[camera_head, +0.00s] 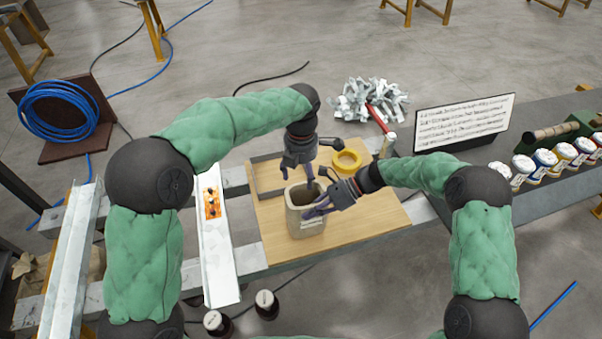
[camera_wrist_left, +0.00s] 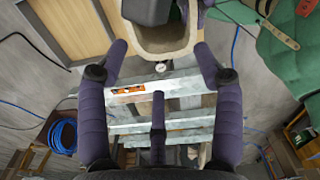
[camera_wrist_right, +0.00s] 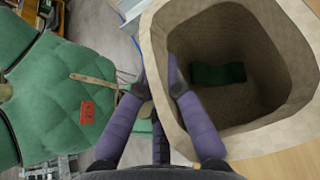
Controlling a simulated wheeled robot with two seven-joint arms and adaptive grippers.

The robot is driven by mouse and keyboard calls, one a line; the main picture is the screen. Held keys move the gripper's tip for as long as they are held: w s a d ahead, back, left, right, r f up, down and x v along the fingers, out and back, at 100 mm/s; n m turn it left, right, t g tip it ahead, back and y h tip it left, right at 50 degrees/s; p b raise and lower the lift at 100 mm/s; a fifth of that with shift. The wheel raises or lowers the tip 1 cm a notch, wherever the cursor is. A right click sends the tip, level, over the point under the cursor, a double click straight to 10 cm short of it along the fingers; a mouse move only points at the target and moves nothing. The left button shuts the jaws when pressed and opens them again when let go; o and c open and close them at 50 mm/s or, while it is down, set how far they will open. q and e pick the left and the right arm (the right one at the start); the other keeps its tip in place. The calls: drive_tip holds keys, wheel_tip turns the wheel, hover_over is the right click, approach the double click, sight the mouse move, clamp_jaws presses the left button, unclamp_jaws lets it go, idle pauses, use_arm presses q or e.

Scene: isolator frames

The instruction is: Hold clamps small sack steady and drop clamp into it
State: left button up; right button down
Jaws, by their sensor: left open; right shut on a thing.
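The small sack (camera_head: 308,228), beige and open at the top, stands upright on a wooden board. My right gripper (camera_head: 318,205) is shut on its rim. In the right wrist view, one finger is inside the sack (camera_wrist_right: 240,142) and one outside, with the wall between them. A dark green thing (camera_wrist_right: 218,73), probably a clamp, lies at the bottom of the sack. My left gripper (camera_head: 300,176) is open above the sack mouth, fingers pointing down. In the left wrist view its fingers are spread and empty, and the sack rim (camera_wrist_left: 168,62) shows at the top.
The wooden board (camera_head: 375,215) bears a yellow tape roll (camera_head: 346,162) and a grey metal frame (camera_head: 268,182) behind the sack. A metal channel (camera_head: 222,270) with an orange level lies left. Several jars (camera_head: 545,160) and a text sign (camera_head: 464,122) stand right. The board's right side is clear.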

use_arm(q)
wheel_tip(320, 180, up, 11)
drive_tip(key=shift+r, duration=0.15)
idle(0.9)
use_arm(e)
drive_tip(key=c, duration=1.3)
unclamp_jaws()
drive_tip(key=v, duration=1.2)
